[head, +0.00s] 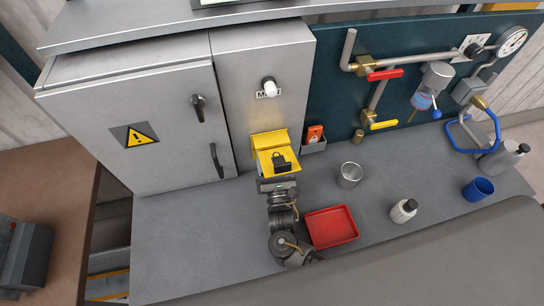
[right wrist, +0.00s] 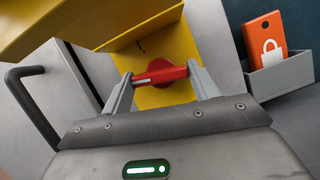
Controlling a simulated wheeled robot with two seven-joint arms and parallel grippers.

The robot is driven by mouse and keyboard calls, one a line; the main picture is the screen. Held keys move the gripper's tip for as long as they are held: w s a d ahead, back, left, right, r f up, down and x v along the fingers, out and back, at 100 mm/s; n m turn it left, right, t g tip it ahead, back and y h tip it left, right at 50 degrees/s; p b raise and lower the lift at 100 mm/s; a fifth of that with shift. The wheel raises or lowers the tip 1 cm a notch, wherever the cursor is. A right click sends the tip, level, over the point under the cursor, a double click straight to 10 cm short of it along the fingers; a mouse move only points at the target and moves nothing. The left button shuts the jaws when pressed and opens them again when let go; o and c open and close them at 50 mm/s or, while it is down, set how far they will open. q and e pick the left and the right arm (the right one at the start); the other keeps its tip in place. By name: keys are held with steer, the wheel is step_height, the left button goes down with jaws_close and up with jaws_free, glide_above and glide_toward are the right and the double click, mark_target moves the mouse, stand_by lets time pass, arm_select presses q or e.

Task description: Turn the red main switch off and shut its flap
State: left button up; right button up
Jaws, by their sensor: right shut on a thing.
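The red main switch handle (right wrist: 158,76) sits on a yellow plate (right wrist: 128,59) in the right wrist view. It lies nearly level in that picture. My right gripper (right wrist: 161,78) has one finger at each end of the handle and is shut on it. The yellow flap (right wrist: 72,18) stands open, spread out above the switch. My right gripper's body (head: 277,184) shows just below the flap. My left gripper is not in view.
The grey cabinet (head: 175,157) with black handles is left of the switch. A grey holder (head: 314,146) with an orange padlock tag (head: 315,133) is close on the right.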

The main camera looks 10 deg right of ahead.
steer(key=shift+d+n+y, duration=0.1)
steer(key=shift+n+y, duration=0.9)
steer(key=shift+n, duration=0.7)
steer(key=o, duration=1)
steer(key=s, duration=1)
steer(key=s+f, duration=0.1)
steer(key=s, duration=0.4)
steer(key=shift+f, duration=0.1)
steer(key=shift+c, duration=0.2)
